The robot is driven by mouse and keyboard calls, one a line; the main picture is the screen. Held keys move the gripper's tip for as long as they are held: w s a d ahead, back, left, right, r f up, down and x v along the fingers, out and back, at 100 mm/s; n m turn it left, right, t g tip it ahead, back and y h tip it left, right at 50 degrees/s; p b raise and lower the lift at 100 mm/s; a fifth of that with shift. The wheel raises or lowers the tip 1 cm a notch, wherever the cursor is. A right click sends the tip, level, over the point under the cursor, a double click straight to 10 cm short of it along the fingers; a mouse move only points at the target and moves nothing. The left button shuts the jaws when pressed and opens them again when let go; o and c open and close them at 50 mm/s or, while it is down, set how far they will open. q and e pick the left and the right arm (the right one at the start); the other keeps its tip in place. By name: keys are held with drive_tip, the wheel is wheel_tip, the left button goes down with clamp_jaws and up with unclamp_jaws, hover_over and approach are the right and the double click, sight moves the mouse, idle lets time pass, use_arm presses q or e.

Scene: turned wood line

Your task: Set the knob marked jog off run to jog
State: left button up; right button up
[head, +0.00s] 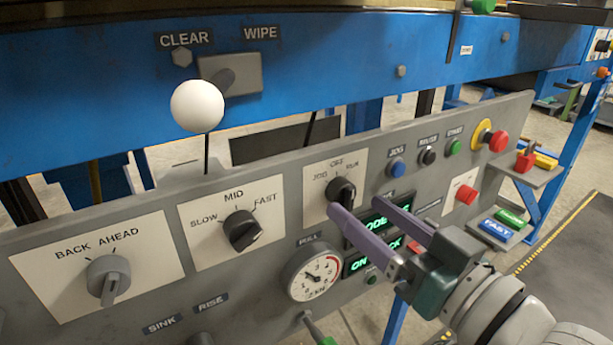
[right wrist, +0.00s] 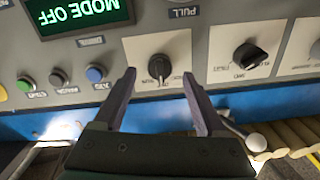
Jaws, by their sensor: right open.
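The jog off run knob (head: 341,190) is a black knob on a pale plate at the middle of the grey panel. It also shows in the right wrist view (right wrist: 159,67), where the picture is upside down. Its grip seems to point toward OFF, and the green display (right wrist: 80,14) reads MODE OFF. My right gripper (head: 356,205) is open, with its two purple fingers apart near the knob. In the right wrist view the fingertips (right wrist: 158,75) stand on either side of the knob, seemingly short of touching it. My left gripper is not in view.
Left of it are the slow mid fast knob (head: 244,230) and the back ahead knob (head: 108,278). A white-balled lever (head: 198,105) rises behind the panel. A round gauge (head: 314,277) sits below. Blue, black and green buttons (head: 397,167) and a red mushroom button (head: 498,141) are to the right.

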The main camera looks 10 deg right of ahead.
sight(344, 195)
drive_tip(key=shift+b+x, duration=0.3)
drive_tip(key=shift+x, duration=1.1)
clamp_jaws()
